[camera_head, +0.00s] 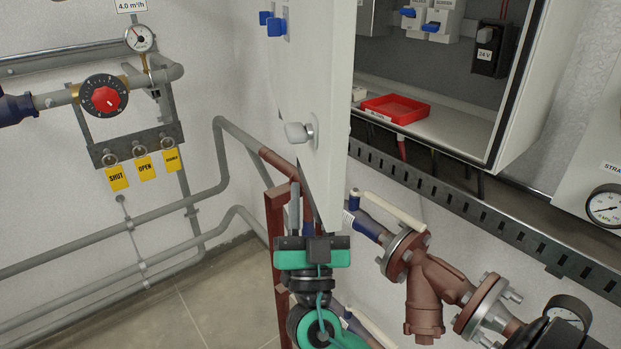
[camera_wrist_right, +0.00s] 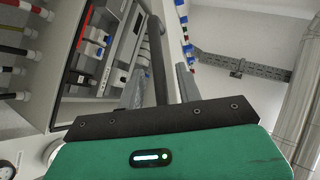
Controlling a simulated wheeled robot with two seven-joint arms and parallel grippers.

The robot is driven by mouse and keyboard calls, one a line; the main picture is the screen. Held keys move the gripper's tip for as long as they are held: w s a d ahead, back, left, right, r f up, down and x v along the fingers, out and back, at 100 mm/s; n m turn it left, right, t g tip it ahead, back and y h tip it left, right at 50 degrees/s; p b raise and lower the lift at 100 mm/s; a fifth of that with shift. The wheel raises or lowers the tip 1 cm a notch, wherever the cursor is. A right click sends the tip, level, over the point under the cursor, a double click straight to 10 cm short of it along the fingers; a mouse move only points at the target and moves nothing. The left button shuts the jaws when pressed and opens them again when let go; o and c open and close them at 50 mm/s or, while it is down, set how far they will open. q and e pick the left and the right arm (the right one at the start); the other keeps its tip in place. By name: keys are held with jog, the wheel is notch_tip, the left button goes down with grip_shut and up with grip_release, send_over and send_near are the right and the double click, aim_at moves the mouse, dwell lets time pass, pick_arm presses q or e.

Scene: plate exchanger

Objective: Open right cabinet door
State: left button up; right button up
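The white cabinet door (camera_head: 325,90) stands swung outward from the cabinet (camera_head: 535,90), and the inside of the cabinet shows to its right. A pale knob (camera_head: 300,132) is on the door's outer face, with blue switches (camera_head: 276,24) higher up. My right gripper (camera_head: 302,205) is green and black and points up at the door's lower end, below the knob. In the right wrist view its two grey fingers (camera_wrist_right: 160,88) are apart, with a dark bar (camera_wrist_right: 156,50) between them. I cannot tell whether they touch the door. My left gripper is not in view.
A red tray (camera_head: 395,108) lies inside the cabinet. A perforated cable tray (camera_head: 470,205) runs below it. Brown pipework with a strainer (camera_head: 430,295) stands right of my gripper. Grey pipes (camera_head: 110,235) and yellow tags (camera_head: 145,167) are on the left wall.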

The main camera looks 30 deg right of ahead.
jog(key=shift+w+d+r, duration=0.25)
jog(key=shift+w+r, duration=0.1)
jog(key=shift+r, duration=0.1)
jog(key=shift+c, duration=0.4)
grip_shut()
jog(key=shift+f, duration=0.1)
